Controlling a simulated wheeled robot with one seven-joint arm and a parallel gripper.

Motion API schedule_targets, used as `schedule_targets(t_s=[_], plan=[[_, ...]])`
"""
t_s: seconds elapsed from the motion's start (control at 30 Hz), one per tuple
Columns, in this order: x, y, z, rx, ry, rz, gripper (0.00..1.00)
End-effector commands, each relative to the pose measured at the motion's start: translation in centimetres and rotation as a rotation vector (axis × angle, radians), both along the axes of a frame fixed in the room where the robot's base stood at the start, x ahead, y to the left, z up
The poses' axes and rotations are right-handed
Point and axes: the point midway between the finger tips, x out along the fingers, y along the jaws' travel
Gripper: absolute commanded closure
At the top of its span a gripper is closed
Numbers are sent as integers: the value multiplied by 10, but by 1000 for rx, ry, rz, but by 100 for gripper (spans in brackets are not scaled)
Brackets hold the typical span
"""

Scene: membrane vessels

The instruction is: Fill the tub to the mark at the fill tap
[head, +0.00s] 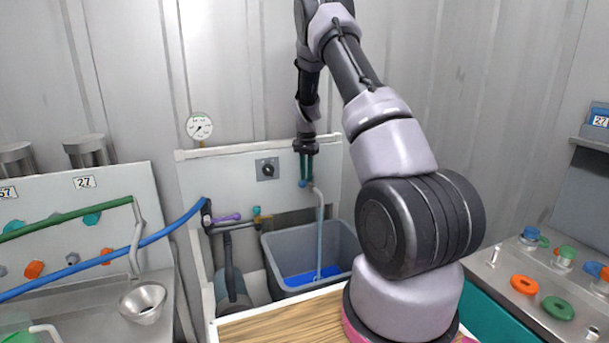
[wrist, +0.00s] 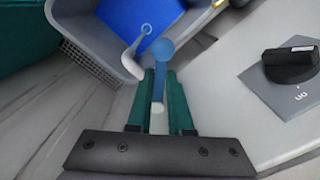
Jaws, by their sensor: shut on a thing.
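The grey tub (head: 350,240) stands on the floor below the wall panel, with blue water (head: 300,278) low inside it. In the wrist view the tub (wrist: 75,20) is at the upper left, its water (wrist: 135,15) bright blue. A pale blue stream (head: 320,235) runs from the fill tap's spout down into the water. My gripper (head: 306,178) is at the tap on the panel, above the tub. In the wrist view my gripper (wrist: 161,80) is shut on the tap's lever, whose blue round end (wrist: 162,49) shows past the teal fingers. I cannot make out the fill mark.
A black rotary knob (head: 267,169) is on the panel left of the tap; it also shows in the wrist view (wrist: 291,64). Left of the tub are a purple-handled valve (head: 225,218) and a blue hose (head: 150,238). A bench with coloured fittings (head: 540,290) is at right.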

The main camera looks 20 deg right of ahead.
Motion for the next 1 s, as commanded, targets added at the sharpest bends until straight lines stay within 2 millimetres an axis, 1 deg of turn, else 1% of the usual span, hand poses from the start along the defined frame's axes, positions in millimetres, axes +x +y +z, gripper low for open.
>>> schedule_targets(t_s=[0.2, 0.6, 0.63, 0.7, 1.0], plan=[[-1, -2, 1, -2, -1, 40, 100], [-1, -3, 1, -2, -1, 45, 100], [-1, -3, 1, -2, -1, 45, 74], [-1, -3, 1, -2, -1, 45, 51], [-2, -2, 1, -1, -1, 45, 51]])
